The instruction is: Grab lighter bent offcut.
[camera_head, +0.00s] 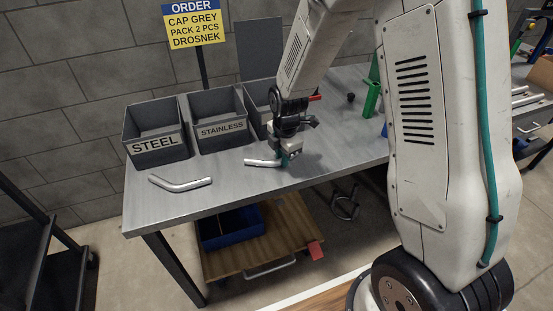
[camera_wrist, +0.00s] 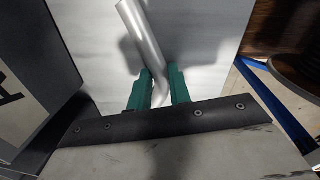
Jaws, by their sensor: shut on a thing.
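A bent pipe offcut (camera_head: 262,162) lies at my gripper (camera_head: 286,158) on the workbench, in front of the stainless bin. In the wrist view the same bent offcut (camera_wrist: 142,35) passes between the two green fingers of my gripper (camera_wrist: 160,88), which are shut on it near its bend. Whether it touches the bench cannot be told. A second bent offcut (camera_head: 180,184) lies on the bench to the left, in front of the steel bin. In the head view, part of the held piece is hidden behind my fingers.
A bin marked STEEL (camera_head: 154,145) and a bin marked STAINLESS (camera_head: 221,129) stand along the bench's back edge, with a third bin (camera_head: 257,107) partly behind my arm. An order sign (camera_head: 194,24) rises behind. Green parts (camera_head: 371,98) stand right. The bench (camera_head: 225,190) front is clear.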

